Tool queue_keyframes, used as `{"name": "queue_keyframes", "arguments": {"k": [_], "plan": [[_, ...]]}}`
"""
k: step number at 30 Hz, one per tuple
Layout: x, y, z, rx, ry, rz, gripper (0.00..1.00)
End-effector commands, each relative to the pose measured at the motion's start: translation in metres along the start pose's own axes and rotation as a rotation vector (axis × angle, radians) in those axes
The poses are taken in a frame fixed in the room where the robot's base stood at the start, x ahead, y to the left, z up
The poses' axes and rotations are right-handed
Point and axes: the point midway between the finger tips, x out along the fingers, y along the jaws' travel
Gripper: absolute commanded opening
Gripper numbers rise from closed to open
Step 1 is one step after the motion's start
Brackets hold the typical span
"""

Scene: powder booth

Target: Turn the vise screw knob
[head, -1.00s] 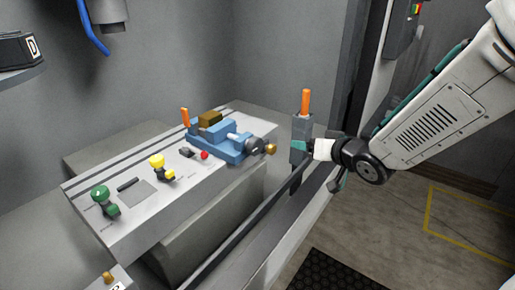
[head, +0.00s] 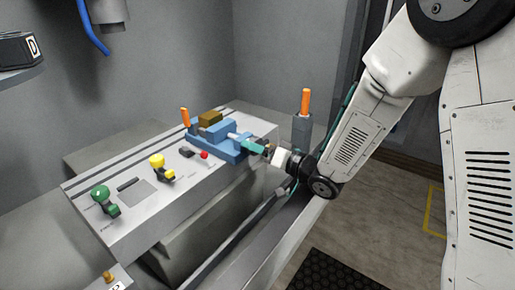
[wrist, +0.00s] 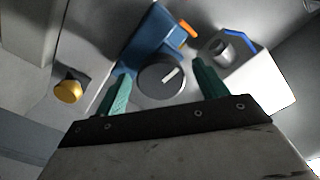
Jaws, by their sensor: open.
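The blue vise (head: 215,140) sits on the light table, and its body also shows in the wrist view (wrist: 148,45). A dark round knob with a white mark (wrist: 162,80) is at the vise's near end, facing my wrist camera. My gripper (head: 252,146) is at that end of the vise in the head view, where its green fingers hide most of the knob. In the wrist view my gripper (wrist: 161,70) is open, with one finger on each side of the knob. Gaps show between fingers and knob there; I cannot tell the depth left between them.
A gold knob (wrist: 68,88) lies left of my fingers in the wrist view. An orange handle (head: 306,102) stands upright behind my gripper. Green (head: 101,195) and yellow (head: 157,162) knobs and a red button (head: 204,155) are on the table. A dark rail runs along its near side.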

Motion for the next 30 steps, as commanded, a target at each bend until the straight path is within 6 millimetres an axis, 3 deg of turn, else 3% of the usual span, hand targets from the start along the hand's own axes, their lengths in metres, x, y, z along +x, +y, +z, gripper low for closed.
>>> {"name": "queue_keyframes", "arguments": {"k": [10, 15, 20, 30], "plan": [[0.0057, 0.0002, -0.0001, 0.000, 0.000, 0.001, 0.72], [0.0056, 0.0001, -0.0001, 0.000, 0.000, 0.001, 0.27], [0.0055, 0.0002, -0.0001, -0.016, 0.000, 0.001, 0.27], [0.0054, 0.0010, -0.0002, -0.256, 0.000, 0.001, 0.27]]}}
